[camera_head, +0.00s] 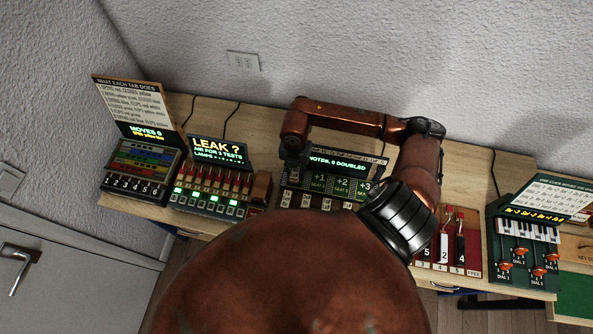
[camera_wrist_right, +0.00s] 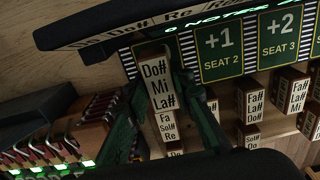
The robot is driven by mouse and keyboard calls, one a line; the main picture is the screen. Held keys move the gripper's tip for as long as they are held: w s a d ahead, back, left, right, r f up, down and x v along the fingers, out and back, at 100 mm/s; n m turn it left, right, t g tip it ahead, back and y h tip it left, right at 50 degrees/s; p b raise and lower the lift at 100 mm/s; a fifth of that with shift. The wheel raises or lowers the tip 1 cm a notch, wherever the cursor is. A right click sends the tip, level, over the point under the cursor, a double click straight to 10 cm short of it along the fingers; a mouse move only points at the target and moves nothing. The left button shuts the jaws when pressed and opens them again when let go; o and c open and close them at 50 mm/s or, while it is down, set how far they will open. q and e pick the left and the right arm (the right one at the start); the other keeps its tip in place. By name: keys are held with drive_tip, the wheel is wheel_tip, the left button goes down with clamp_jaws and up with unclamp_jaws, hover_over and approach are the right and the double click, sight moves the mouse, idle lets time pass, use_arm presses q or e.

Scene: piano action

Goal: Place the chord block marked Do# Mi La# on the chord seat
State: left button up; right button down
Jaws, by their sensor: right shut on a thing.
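The chord block marked Do# Mi La# (camera_wrist_right: 158,84) is a tan block with a white label, seen in the right wrist view between the dark green fingers of my right gripper (camera_wrist_right: 175,88). The gripper is shut on it. In the head view my right gripper (camera_head: 294,163) is over the left part of the chord panel. The block is at the panel's left end, just left of the green SEAT 2 plate (camera_wrist_right: 221,53). The seat surface under it is hidden, so I cannot tell whether the block touches it. My left gripper is not in view.
Several other chord blocks stand in front, including Fa Sol# Re (camera_wrist_right: 169,134) close below the held block and one to the right (camera_wrist_right: 251,103). The SEAT 3 plate (camera_wrist_right: 281,38) is bare. The LEAK device (camera_head: 213,190) stands left; a piano-key device (camera_head: 525,235) stands far right.

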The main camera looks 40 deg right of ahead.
sight(296, 170)
drive_tip(key=shift+f, duration=0.8)
drive_tip(key=shift+f, duration=0.1)
drive_tip(key=c, duration=1.7)
unclamp_jaws()
drive_tip(key=shift+o, duration=0.2)
wheel_tip(296, 170, up, 12)
drive_tip(key=b, duration=0.1)
